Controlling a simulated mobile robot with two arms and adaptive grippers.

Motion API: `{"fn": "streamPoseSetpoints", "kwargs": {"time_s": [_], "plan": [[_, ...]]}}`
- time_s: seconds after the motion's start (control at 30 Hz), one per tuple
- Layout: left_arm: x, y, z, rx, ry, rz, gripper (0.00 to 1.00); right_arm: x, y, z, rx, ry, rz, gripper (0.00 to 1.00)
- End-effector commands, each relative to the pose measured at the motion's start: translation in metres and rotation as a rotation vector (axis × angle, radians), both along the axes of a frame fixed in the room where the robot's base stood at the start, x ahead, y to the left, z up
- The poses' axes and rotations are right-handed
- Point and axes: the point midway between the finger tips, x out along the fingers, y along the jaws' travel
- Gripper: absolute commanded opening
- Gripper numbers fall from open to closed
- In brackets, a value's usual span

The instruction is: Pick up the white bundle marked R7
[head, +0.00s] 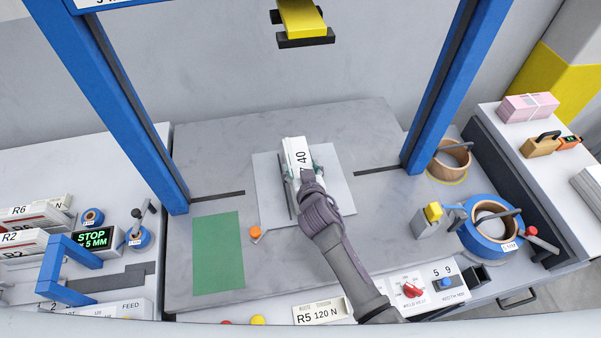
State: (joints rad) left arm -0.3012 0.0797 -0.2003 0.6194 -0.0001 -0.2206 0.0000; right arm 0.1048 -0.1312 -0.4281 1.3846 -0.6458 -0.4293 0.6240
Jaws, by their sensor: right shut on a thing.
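A white bundle (295,147) stands over the light grey square plate (338,196) in the middle of the bench. The part of its label that shows reads "7 40"; my gripper hides the rest. My right gripper (303,174) reaches in from the lower right and is shut on this bundle, with a fingertip on each side. I cannot tell whether the bundle touches the plate or is held just above it. My left gripper is not in view.
Blue posts (128,120) flank the bench, with a yellow block (302,18) overhead. A green mat (218,253) and orange knob (255,233) lie left of the plate. Labelled bundles (30,237) sit far left. A strap reel (489,226) and control box (428,290) stand right.

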Motion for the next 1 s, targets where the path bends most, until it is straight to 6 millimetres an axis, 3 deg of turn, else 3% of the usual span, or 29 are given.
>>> {"fn": "streamPoseSetpoints", "kwargs": {"time_s": [0.03, 0.27, 0.67, 1.0], "plan": [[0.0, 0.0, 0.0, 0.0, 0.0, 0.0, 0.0, 0.0, 0.0, 0.0, 0.001, 0.001, 0.0, 0.4], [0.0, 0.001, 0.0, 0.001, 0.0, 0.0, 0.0, 0.0, 0.0, 0.0, 0.001, 0.001, 0.001, 0.02], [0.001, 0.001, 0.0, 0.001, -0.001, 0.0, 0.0, 0.002, 0.001, 0.009, 0.003, -0.01, 0.001, 0.01], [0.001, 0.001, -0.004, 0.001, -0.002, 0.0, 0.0, 0.002, 0.001, 0.042, 0.005, -0.013, 0.0, 0.01]]}}
